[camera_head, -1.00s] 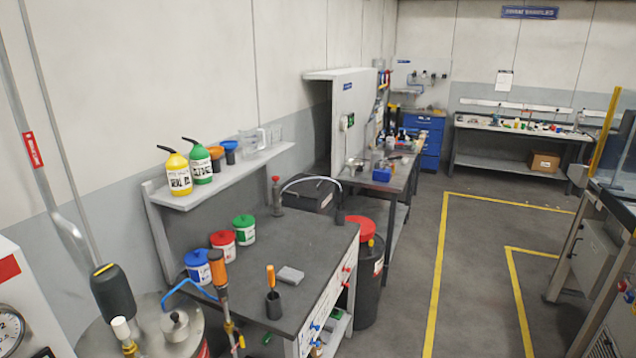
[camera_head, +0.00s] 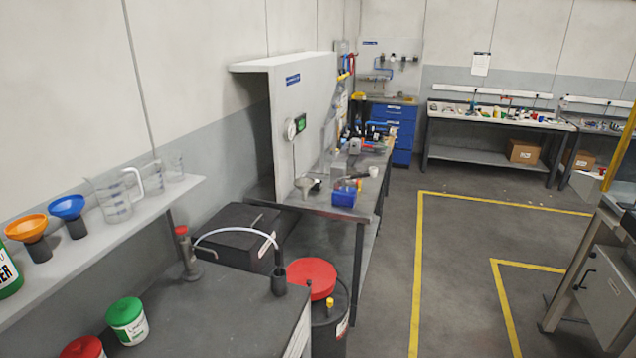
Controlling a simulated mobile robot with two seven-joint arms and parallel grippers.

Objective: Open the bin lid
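A dark round bin (camera_head: 331,328) stands on the floor at the right end of the near workbench. Its red lid (camera_head: 309,278) lies flat on top and looks closed. A small yellow piece shows on the bin's side below the lid. The near bench hides part of the bin's left side. Neither of my grippers shows in the head view.
The near workbench (camera_head: 215,315) with a black hose stand is left of the bin. Behind the bin stands another bench (camera_head: 330,205) carrying a blue box. Clear grey floor (camera_head: 385,270) lies to the right, marked with yellow lines. A grey machine (camera_head: 605,290) stands at far right.

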